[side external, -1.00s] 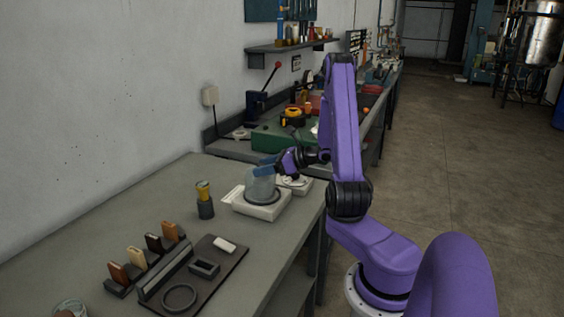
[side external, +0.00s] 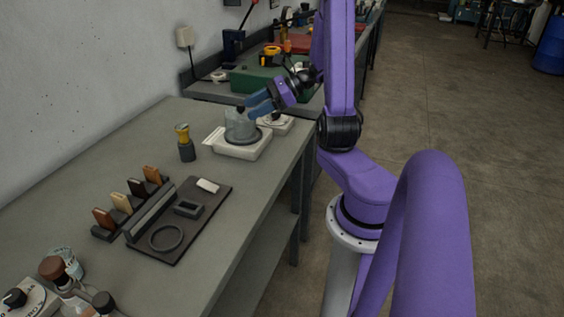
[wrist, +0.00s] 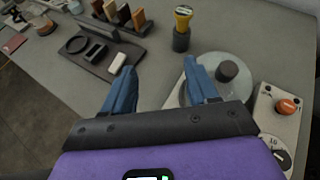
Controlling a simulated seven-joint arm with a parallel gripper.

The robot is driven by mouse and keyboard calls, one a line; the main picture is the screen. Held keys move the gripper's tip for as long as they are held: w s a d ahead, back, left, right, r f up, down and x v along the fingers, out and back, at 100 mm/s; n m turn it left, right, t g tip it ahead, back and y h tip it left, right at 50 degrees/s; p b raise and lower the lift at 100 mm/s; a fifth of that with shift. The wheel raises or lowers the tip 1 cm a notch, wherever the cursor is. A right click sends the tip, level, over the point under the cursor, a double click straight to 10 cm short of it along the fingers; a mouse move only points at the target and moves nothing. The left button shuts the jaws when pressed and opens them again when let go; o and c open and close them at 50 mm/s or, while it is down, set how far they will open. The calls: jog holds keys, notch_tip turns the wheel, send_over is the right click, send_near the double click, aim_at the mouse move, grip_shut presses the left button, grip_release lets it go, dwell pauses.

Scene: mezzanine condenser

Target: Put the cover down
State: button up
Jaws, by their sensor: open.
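The cover (side external: 237,128) is a clear dome with a dark knob (wrist: 227,71) on top. It stands upright on a white base unit (side external: 246,149) with a dark ring around its foot. My gripper (side external: 252,105) is just above and to the right of the cover in the side view. In the wrist view my gripper (wrist: 159,68) has its two blue fingers wide apart with nothing between them. The right finger overlaps the cover's near left part, and the knob is outside the fingers, to the right. Part of the cover's edge is hidden behind that finger.
A yellow-topped dark cylinder (side external: 184,143) stands left of the base unit. A dark tray (side external: 205,222) holds a ring, a small frame and a white block, beside a rack of several coloured pieces (side external: 128,204). Another unit with an orange knob (wrist: 286,106) stands close by.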

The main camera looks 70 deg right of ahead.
jog(key=s+a+n+g+y, duration=0.1)
jog(key=s+a+n+g, duration=0.2)
jog(key=a+n+g, duration=0.45)
jog(key=s+a+n+g+y, duration=0.15)
jog(key=a+n+g, duration=0.25)
jog(key=a+n, duration=0.6)
jog(key=s+a+n+h, duration=0.4)
jog(key=s+n, duration=0.3)
jog(key=n, duration=0.4)
jog(key=s+a+n+h, duration=0.5)
jog(key=s+a+n, duration=0.1)
jog(key=n, duration=0.6)
jog(key=shift+s+r+t, duration=0.15)
jog(key=shift+s+t, duration=0.3)
jog(key=shift+s, duration=0.05)
